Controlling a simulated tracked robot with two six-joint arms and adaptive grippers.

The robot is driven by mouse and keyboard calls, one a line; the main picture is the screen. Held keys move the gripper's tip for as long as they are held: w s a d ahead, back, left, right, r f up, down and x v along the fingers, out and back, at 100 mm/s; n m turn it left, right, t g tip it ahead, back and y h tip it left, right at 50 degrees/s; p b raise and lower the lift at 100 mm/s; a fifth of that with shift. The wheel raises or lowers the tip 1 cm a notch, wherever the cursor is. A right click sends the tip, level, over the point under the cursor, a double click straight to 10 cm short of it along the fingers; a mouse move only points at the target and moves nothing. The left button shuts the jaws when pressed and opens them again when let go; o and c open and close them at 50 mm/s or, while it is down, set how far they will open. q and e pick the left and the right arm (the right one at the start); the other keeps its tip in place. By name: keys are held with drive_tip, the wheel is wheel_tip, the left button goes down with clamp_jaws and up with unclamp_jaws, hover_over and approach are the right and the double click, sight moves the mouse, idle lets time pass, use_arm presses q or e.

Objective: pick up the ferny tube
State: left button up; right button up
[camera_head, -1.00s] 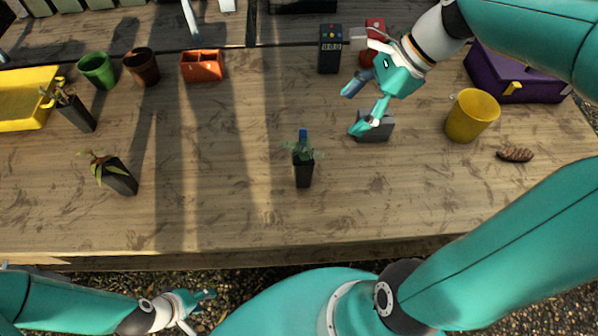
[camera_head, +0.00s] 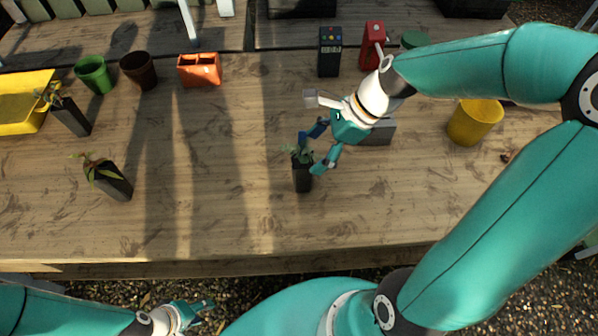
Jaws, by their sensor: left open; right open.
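A dark square tube (camera_head: 302,180) with fine grey-green, ferny-looking foliage stands near the middle of the table. My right gripper (camera_head: 316,151) is open at its right side, its fingers pointing left, close to the foliage. I cannot tell whether they touch it. A second dark tube (camera_head: 115,186) with broader, longer leaves leans at the left. A third dark tube (camera_head: 72,118) with a thin plant leans beside the yellow tray. My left gripper (camera_head: 205,308) is open and empty, low in front of the table edge.
A yellow tray (camera_head: 40,118), a green pot (camera_head: 95,78), a brown pot (camera_head: 140,72) and an orange container (camera_head: 200,72) stand back left. A grey block (camera_head: 381,137) and a yellow pot (camera_head: 474,124) are at right. The front middle is clear.

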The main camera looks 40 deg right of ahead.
sight(304, 158)
drive_tip(key=x, duration=0.5)
drive_tip(key=shift+w+a, duration=0.1)
drive_tip(key=shift+w, duration=0.15)
drive_tip(key=shift+r, duration=0.1)
clamp_jaws()
